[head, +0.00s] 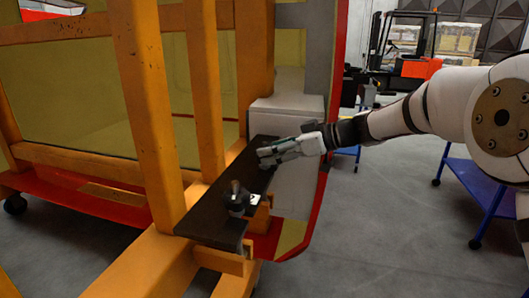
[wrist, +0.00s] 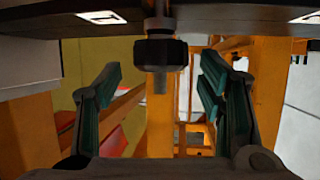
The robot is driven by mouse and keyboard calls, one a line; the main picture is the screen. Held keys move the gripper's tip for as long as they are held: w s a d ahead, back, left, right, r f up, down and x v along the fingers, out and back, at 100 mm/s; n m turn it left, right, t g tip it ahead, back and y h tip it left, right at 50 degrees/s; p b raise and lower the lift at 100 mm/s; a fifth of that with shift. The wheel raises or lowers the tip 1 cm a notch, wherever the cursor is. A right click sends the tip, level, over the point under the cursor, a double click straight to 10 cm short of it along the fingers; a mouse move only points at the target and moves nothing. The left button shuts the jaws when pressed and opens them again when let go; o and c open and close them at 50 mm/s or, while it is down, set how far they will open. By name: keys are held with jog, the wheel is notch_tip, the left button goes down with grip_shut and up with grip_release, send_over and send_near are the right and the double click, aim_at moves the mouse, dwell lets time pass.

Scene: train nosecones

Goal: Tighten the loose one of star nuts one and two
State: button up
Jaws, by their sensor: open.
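A dark plate (head: 222,216) lies along the orange frame in the head view. A black star nut (head: 237,199) stands on its near end, beside a small white label. My gripper (head: 268,157) is over the plate's far part and hides what is there. In the wrist view, a black star nut (wrist: 160,54) with a threaded stud end is at the edge of the dark plate (wrist: 225,18). My gripper (wrist: 160,88) is open, with one green-padded finger to each side of that nut. No finger visibly touches it. I cannot tell which nut is loose.
Orange posts (head: 145,115) of the frame rise left of the plate. A pale grey box (head: 288,118) stands just behind my gripper. Blue trolleys (head: 480,190) are at the right. The grey floor (head: 370,245) is clear at the front right.

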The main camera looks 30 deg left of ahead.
jog(key=shift+x, duration=1.6)
jog(key=c, duration=1.2)
jog(key=shift+o, duration=0.2)
